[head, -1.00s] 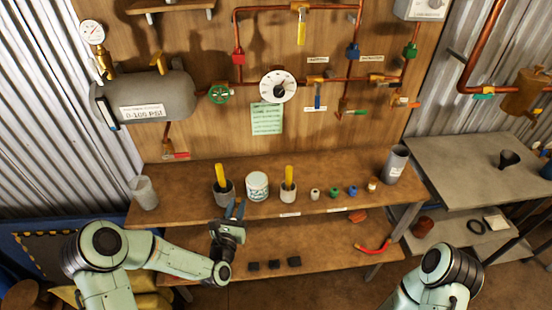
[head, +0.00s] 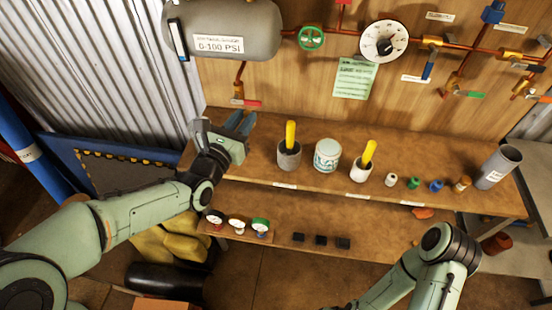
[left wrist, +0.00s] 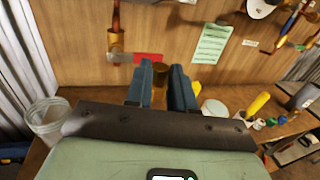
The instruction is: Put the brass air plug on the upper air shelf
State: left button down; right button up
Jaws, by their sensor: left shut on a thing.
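My left gripper (head: 243,120) is raised above the left end of the workbench (head: 262,182), in front of the wooden back panel. In the left wrist view its two blue fingers (left wrist: 162,72) are shut on a small brass-coloured cylinder, which looks like the brass air plug (left wrist: 160,70). Most of the plug is hidden between the fingers. A similar brass-coloured fitting (head: 461,184) stands at the right end of the row of small parts on the bench. My right gripper is out of view.
A grey tank (head: 228,30) and a red-handled valve (left wrist: 140,58) are close to the left gripper. A clear jar (left wrist: 45,118) stands left of it. Two cups with yellow handles (head: 289,155) and a white tub (head: 327,155) stand to its right. Gauges (head: 237,226) lie below.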

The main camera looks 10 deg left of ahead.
pick_arm(q)
jog(key=b, duration=0.3)
send_over(250, 178)
notch_tip(250, 178, down, 15)
jog(key=shift+f, duration=0.2)
jog(key=shift+f+b, duration=0.35)
jog(key=shift+f, duration=1.85)
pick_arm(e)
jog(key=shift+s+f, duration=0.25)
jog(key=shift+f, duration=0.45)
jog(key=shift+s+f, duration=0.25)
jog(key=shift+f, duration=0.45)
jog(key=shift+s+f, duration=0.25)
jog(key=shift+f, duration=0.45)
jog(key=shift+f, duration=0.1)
pick_arm(q)
jog(key=shift+f, duration=0.25)
jog(key=c, duration=1)
grip_release()
jog(key=shift+r, duration=0.1)
jog(key=shift+o, duration=0.2)
jog(key=shift+r, duration=0.1)
